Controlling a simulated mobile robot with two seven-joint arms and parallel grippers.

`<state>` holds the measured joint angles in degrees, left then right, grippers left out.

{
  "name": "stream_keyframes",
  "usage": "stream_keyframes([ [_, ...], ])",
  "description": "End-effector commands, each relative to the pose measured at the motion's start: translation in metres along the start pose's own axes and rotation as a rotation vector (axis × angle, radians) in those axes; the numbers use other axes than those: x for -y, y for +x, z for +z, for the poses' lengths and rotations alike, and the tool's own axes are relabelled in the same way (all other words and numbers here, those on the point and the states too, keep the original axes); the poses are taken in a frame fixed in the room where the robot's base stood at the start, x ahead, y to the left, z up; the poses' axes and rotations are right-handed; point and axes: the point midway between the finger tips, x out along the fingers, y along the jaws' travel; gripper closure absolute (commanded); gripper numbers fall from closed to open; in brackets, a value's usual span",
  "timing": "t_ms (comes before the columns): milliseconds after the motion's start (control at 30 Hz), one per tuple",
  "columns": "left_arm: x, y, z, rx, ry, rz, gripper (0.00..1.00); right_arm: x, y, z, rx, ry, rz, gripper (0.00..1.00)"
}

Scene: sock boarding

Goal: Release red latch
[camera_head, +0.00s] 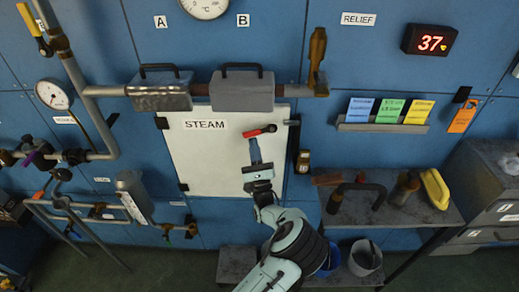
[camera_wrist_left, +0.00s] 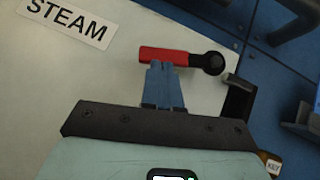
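The red latch (camera_head: 259,131) is a short red bar with a dark round knob at its right end, near the upper right of the white STEAM panel (camera_head: 205,160). It also shows in the left wrist view (camera_wrist_left: 165,56), lying nearly level across the panel. My left gripper (camera_head: 254,141) is just below the bar. Its blue fingers (camera_wrist_left: 161,66) are close together with their tips over the bar's lower edge. Nothing shows held between them; whether they touch the bar I cannot tell. My right gripper is in neither view.
Two grey boxes with black handles (camera_head: 241,90) sit on the pipe above the panel. A dark catch block (camera_wrist_left: 238,98) stands at the panel's right edge. A bench (camera_head: 430,212) with tools and a yellow object is to the right. The panel's lower left is clear.

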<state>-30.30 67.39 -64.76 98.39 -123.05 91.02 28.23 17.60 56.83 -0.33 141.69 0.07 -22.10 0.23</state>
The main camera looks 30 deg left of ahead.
Motion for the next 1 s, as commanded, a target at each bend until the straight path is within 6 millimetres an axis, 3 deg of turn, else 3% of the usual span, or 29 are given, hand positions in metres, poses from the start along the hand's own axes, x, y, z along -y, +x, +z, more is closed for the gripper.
stream_keyframes([
  [400,-0.008,0.015,0.014,-0.002,0.040,-0.041,1.00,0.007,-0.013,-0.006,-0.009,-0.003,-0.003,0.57],
  [1000,-0.011,0.019,0.018,0.002,0.040,-0.038,1.00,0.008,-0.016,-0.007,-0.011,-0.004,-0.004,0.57],
])
